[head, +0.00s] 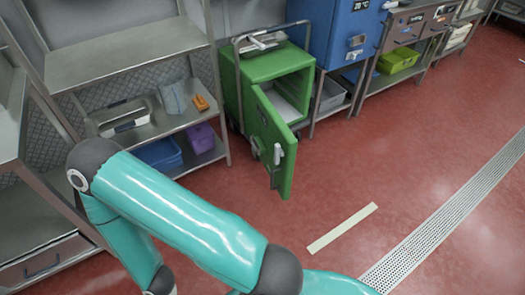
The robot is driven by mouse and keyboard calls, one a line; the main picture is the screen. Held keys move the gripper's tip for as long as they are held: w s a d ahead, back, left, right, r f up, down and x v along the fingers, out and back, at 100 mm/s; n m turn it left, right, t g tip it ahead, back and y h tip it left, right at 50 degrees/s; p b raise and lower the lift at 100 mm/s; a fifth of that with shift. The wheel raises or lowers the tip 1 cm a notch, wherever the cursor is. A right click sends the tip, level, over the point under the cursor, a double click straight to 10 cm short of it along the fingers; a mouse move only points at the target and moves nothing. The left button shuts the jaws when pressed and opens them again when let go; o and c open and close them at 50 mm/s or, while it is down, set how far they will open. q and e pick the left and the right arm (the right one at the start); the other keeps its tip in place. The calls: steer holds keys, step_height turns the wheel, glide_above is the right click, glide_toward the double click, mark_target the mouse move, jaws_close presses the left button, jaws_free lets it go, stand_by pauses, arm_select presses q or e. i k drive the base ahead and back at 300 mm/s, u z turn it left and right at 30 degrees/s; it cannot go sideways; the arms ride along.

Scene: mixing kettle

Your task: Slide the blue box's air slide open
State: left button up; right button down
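The blue box (347,32) stands at the back, right of centre, cut off by the top edge of the view. A label with a temperature is near its top. Metal fittings (356,41) sit on its front, and another metal part shows at its upper right. I cannot tell which of these is the air slide, or whether it is open or shut. A teal arm of mine crosses the lower left, well short of the blue box. Neither of my grippers is in view.
A green cabinet (272,66) stands left of the blue box, its door (270,140) swung open into the room. Steel shelves (125,50) fill the left. A steel bench (415,45) with a lime bin (398,61) is at right.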

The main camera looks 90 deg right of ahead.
mark_target(352, 55)
steer(key=z, duration=0.3)
steer(key=i, duration=0.35)
steer(key=z, duration=2.35)
steer(key=k, duration=0.4)
steer(key=z, duration=0.6)
steer(key=i, duration=1.5)
steer(key=u, duration=0.45)
